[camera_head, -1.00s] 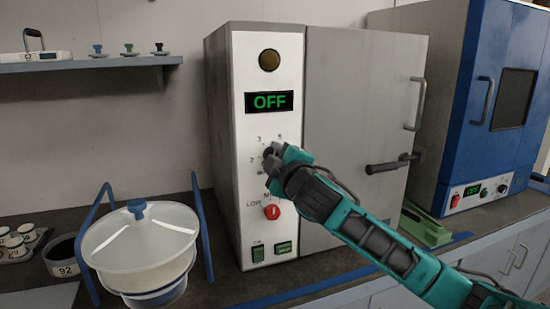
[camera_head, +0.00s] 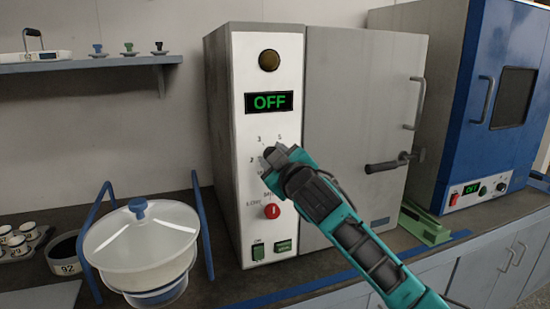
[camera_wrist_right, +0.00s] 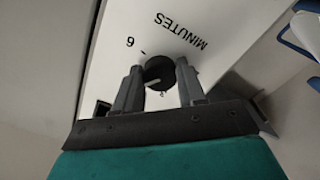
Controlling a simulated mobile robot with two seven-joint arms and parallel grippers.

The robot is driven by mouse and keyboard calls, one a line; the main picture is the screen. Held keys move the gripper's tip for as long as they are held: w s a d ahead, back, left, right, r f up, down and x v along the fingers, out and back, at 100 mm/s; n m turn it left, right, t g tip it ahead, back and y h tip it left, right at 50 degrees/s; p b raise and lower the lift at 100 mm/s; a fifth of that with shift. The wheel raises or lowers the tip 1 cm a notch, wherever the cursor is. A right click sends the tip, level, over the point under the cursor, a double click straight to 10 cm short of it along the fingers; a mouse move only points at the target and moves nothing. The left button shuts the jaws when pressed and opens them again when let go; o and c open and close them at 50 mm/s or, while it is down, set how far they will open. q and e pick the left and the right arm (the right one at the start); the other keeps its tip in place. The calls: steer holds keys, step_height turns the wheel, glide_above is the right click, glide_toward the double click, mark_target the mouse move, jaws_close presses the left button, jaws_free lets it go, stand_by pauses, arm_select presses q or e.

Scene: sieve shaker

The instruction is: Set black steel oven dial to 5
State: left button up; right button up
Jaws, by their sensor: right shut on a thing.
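The steel oven (camera_head: 365,110) stands on the counter with its door shut. Its display (camera_head: 268,102) reads OFF in green. The black dial (camera_head: 268,151) is on the pale panel below the display, partly covered by my right gripper (camera_head: 274,156). The numbers 3 and 5 show above it. In the right wrist view the black dial (camera_wrist_right: 159,69) sits between the two fingers of my gripper (camera_wrist_right: 158,80), which is shut on it. A white pointer line shows on the dial; printed 6 and MINUTES are beside it. My left gripper is not in view.
A red dial (camera_head: 272,211) and green switches (camera_head: 283,246) are lower on the same panel. A door handle (camera_head: 388,163) juts out at right. A lidded white sieve vessel (camera_head: 140,240) with blue handles stands left, and a blue oven (camera_head: 490,100) stands right.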

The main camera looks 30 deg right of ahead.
steer(key=o, duration=1.1)
steer(key=shift+c, duration=0.2)
steer(key=v, duration=1.3)
steer(key=shift+b, duration=0.4)
steer(key=shift+d, duration=0.1)
steer(key=s+a+f+g+y, duration=0.1)
steer(key=a+f+g+y, duration=0.15)
steer(key=f, duration=0.95)
steer(key=s+a+f+g+y, duration=0.15)
steer(key=a+f, duration=0.25)
steer(key=f, duration=0.9)
steer(key=s+a+f+m+g+y, duration=0.1)
steer(key=s+a+f, duration=0.3)
steer(key=f, duration=0.3)
steer(key=s+a+f+m+g+y, duration=0.1)
steer(key=s+a+f, duration=0.3)
steer(key=s+f, duration=0.2)
step_height(320, 180, down, 3)
steer(key=shift+s+r+m+g+y, duration=0.2)
steer(key=shift+s+m+g+y, duration=0.1)
steer(key=shift+s, duration=0.1)
